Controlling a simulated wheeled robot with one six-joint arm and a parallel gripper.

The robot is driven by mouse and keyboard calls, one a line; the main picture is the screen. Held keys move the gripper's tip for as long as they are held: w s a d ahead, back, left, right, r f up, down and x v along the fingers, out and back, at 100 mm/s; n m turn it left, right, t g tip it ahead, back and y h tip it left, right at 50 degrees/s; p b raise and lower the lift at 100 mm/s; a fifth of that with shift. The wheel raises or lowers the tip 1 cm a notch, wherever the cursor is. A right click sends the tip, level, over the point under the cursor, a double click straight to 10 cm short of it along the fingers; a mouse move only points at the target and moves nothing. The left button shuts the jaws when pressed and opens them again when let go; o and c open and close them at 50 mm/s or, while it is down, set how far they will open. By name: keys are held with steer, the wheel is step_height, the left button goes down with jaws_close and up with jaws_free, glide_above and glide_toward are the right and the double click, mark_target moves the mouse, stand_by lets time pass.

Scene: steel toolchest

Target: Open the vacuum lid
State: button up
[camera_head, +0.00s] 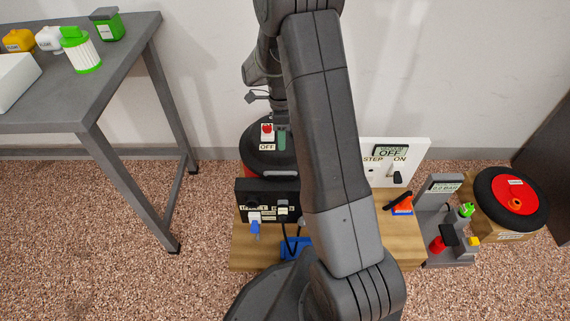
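The vacuum stands behind my arm, with a black rounded lid (254,134) on top and a strip of red body (241,174) below it. A red button (267,129) and an "OFF" label (267,147) show at the lid. A grey bar-like part (280,173) is at its front. The lid looks seated on the body; my arm hides its right side. My gripper (279,112) is over the lid's back part, mostly hidden by my arm links. I cannot tell its opening or whether it touches the lid.
A white switch panel (415,154), a grey stand (430,215) and a black wheel (492,188) are at right.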

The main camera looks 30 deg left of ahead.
steer(key=b, duration=0.4)
glide_above(282, 166)
steer(key=s+d, duration=0.2)
steer(key=s, duration=0.2)
steer(key=x, duration=0.3)
steer(key=w+x, duration=0.1)
steer(key=x, duration=0.3)
steer(key=w+x, duration=0.1)
steer(key=x, duration=0.3)
steer(key=shift+a+f, duration=0.2)
steer(key=shift+a, duration=0.2)
steer(key=shift+c, duration=0.4)
jaws_close()
